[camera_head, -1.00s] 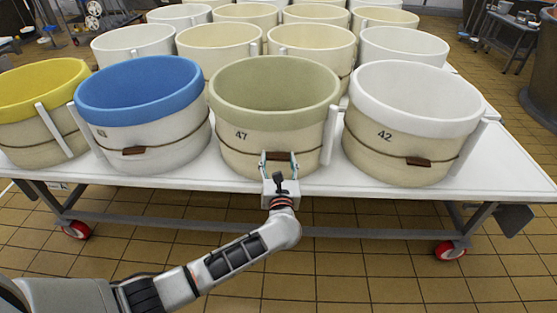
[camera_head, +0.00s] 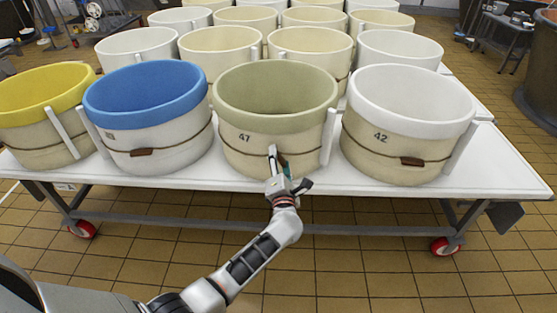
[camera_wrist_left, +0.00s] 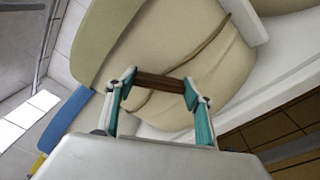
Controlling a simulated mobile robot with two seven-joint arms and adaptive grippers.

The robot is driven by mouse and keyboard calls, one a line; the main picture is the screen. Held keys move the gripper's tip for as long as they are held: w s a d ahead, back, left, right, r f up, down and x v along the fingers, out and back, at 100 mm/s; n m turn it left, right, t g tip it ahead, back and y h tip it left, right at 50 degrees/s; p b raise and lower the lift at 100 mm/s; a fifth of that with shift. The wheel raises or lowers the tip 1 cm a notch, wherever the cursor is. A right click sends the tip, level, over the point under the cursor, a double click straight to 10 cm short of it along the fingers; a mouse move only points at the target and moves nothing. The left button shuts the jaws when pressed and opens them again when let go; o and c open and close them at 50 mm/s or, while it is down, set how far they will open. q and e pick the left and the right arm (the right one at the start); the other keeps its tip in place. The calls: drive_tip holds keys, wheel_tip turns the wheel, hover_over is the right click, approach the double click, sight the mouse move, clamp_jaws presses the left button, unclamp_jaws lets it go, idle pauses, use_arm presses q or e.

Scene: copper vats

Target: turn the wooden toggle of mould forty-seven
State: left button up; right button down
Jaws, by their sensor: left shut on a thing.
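Mould forty-seven (camera_head: 240,152) is a cream tub with a pale green rim, marked 47, in the middle of the front row in the head view. A cord runs round it. Its wooden toggle (camera_wrist_left: 160,83) is a small brown bar, seen in the left wrist view between the fingers. My left gripper (camera_head: 279,160) is at the front of the tub; its teal-padded fingers (camera_wrist_left: 160,90) are shut on the toggle's two ends. In the head view the toggle is mostly hidden by the fingers and looks steeply tilted. My right gripper is not in view.
A blue-rimmed mould (camera_head: 150,95) stands at left and a white-rimmed mould 42 (camera_head: 400,150) at right, each with a level toggle. All stand on a white wheeled table (camera_head: 510,165). The tiled floor before it is clear.

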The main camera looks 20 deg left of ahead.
use_arm(q)
drive_tip(key=shift+d+r+m+p, duration=0.1)
drive_tip(key=shift+r+m+p, duration=0.2)
drive_tip(key=shift+m, duration=0.6)
drive_tip(key=m, duration=0.1)
drive_tip(key=m+p, duration=0.1)
drive_tip(key=m, duration=0.1)
drive_tip(key=shift+f, duration=0.25)
drive_tip(key=shift+m, duration=0.5)
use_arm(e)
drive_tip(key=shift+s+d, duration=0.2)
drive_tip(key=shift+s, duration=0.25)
use_arm(q)
drive_tip(key=shift+f, duration=0.1)
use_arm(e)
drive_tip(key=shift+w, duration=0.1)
use_arm(q)
drive_tip(key=o, duration=1.1)
drive_tip(key=shift+s, duration=0.15)
